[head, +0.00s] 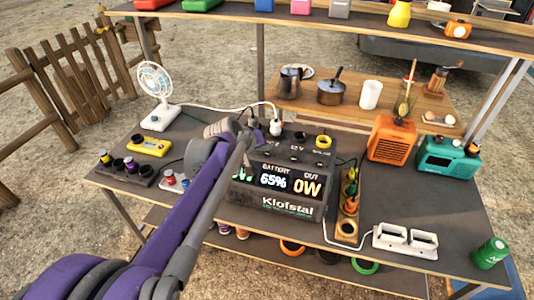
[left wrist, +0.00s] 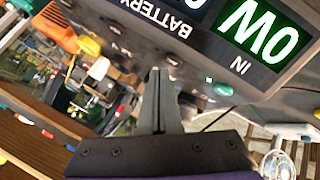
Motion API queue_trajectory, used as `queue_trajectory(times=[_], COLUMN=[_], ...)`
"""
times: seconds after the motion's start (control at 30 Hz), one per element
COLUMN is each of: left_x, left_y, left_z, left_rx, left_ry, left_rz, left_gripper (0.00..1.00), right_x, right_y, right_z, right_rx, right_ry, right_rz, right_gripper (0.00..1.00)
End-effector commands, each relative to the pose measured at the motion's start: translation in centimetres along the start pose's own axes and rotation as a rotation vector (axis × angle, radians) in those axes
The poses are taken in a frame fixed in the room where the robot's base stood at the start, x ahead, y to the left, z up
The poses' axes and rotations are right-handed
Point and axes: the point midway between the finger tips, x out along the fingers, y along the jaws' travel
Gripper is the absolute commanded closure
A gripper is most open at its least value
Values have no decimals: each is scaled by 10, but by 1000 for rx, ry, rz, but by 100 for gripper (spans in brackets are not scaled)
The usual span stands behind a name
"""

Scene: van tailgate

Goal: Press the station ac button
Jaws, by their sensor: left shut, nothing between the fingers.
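The power station (head: 290,203) stands on the table, a dark box marked Klofstal. Its lit display (head: 290,183) reads battery 65% and out 0W. My left gripper (head: 250,130) is over the station's left part, shut and empty, and covers part of its top and display. In the left wrist view the shut fingers (left wrist: 160,75) point at the station's control face (left wrist: 185,60), beside the lit IN 0W reading (left wrist: 258,32). I cannot tell which control is the AC button, nor whether the fingers touch the face. My right gripper is out of view.
A white plug (head: 276,128) stands at the station's top, its cable running toward the fan (head: 155,85). A yellow meter (head: 149,146) lies left. An orange heater-like box (head: 391,139), teal radio (head: 447,157) and white socket strip (head: 405,240) are right. Front right tabletop is partly clear.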

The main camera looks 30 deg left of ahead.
Motion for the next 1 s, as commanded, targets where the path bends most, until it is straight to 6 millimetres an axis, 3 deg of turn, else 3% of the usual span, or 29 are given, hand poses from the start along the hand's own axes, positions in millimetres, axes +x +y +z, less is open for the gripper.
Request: queue_trajectory(times=[1.0], left_x=[6], left_y=[-5], left_z=[5], left_rx=[0], left_ry=[0], left_rz=[0], left_gripper=[100], right_x=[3], right_y=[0], right_z=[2], right_rx=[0], right_ry=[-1], right_rz=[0], right_gripper=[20])
